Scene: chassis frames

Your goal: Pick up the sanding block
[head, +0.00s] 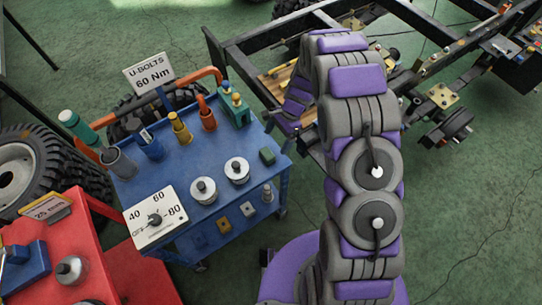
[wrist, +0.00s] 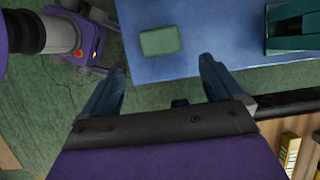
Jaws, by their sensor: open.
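A small flat dark-green block, which looks like the sanding block (head: 267,156), lies on the right edge area of the blue cart top (head: 190,160). In the wrist view the green block (wrist: 160,41) lies flat near the cart's edge. My gripper (wrist: 162,68) is open and empty, its two dark fingers spread apart. In the picture the block is just beyond the fingertips and between them sideways, not touched. The height of the fingers above the cart is hard to tell. In the head view my arm hides most of the gripper.
A green holder (head: 236,108) stands at the cart's far corner; it also shows in the wrist view (wrist: 292,32). A black chassis frame (head: 260,70) stands behind.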

